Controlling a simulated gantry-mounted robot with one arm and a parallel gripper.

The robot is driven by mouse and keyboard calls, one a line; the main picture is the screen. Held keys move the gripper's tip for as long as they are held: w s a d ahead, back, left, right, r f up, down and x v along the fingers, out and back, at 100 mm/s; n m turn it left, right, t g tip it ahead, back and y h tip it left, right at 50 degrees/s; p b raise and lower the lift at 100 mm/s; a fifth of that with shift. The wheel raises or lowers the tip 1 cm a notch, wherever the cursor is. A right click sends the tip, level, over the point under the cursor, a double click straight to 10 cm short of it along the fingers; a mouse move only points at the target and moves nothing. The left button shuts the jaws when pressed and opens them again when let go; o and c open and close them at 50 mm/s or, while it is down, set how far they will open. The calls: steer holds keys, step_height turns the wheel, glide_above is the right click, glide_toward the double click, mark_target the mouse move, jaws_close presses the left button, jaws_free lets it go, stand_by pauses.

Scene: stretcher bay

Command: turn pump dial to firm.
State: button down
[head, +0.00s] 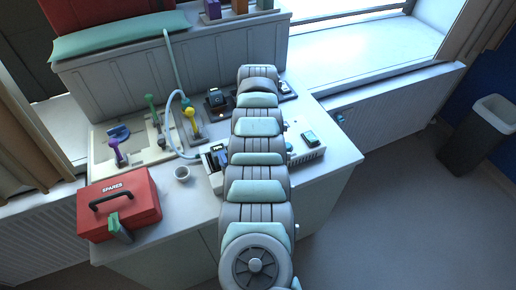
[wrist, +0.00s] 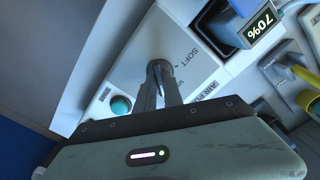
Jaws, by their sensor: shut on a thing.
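The white air pump (wrist: 137,62) fills the middle of the wrist view, its face lettered "SOFT" and a partly hidden "AIR PU...". My gripper (wrist: 160,67) is over this face, its two fingers close together and shut on the pump dial (wrist: 159,82). Only a dark sliver of the dial shows between the fingers, and its exact setting cannot be read. The word "FIRM" is not visible. A teal round button (wrist: 120,105) sits on the face beside the fingers. In the head view, my arm covers the gripper and dial; the pump's vented end (head: 308,155) shows to the right of the arm.
A device reading 70% (wrist: 262,22) stands close to the pump, with a hose and a yellow part (wrist: 306,99) nearby. The counter's right front (head: 335,165) is bare.

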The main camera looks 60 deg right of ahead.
steer(key=shift+f+m+b, duration=0.1)
steer(key=shift+m+b, duration=1.1)
steer(key=shift+m, duration=1)
steer(key=c, duration=1.5)
jaws_free()
steer(key=shift+o, duration=0.2)
step_height(320, 180, up, 11)
